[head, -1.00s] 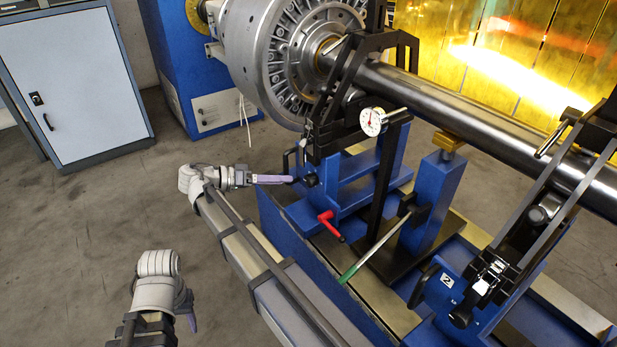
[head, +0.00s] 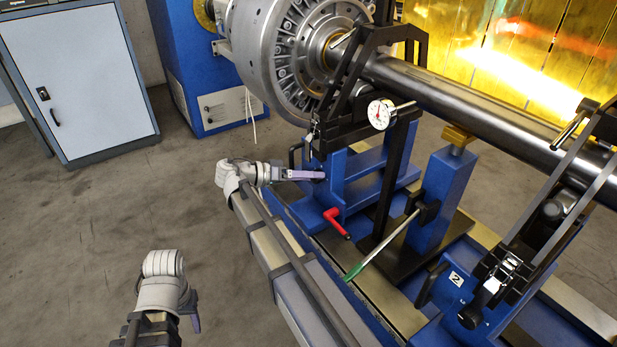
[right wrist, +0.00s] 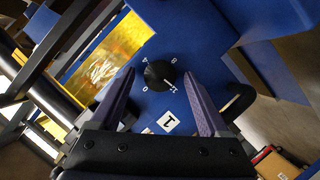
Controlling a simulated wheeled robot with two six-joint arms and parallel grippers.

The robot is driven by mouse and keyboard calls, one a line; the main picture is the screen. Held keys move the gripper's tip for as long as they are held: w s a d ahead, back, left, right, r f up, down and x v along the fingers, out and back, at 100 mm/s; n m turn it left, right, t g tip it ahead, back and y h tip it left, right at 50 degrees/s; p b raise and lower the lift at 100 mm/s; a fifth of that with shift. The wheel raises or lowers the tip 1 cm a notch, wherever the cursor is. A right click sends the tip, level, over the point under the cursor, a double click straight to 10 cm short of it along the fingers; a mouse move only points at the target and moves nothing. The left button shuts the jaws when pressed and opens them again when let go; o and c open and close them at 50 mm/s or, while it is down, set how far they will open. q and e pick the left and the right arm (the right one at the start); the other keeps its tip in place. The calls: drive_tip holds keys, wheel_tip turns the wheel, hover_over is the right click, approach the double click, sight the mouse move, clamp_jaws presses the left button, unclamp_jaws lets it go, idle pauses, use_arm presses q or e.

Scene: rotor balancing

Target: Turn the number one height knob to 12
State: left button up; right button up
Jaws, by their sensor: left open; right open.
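The number one height knob (right wrist: 160,75) is a round black knob on a blue face in the right wrist view, above a white label "1" (right wrist: 168,122). Small white numbers ring it. A white mark on its lower right edge points toward a number that looks like 12, too small to be certain. My right gripper (head: 321,175) is open at the blue number one stand (head: 337,178), its fingertips on either side of the knob with visible gaps. In the head view the fingers hide the knob. My left gripper (head: 194,314) is open and empty, low at the left over the floor.
A red lever (head: 336,221) and a green-tipped rod (head: 355,271) are right of the right gripper. A dial gauge (head: 380,114) and the rotor shaft (head: 460,100) are above. A second stand, labelled "2" (head: 456,279), is at lower right. The floor at left is clear.

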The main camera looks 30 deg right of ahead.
clamp_jaws()
drive_tip(key=shift+m+t+p, duration=0.4)
drive_tip(key=shift+m, duration=0.1)
idle(0.4)
unclamp_jaws()
drive_tip(key=p+v, duration=0.2)
drive_tip(key=v, duration=0.6)
drive_tip(key=shift+s+d, duration=0.1)
idle(0.4)
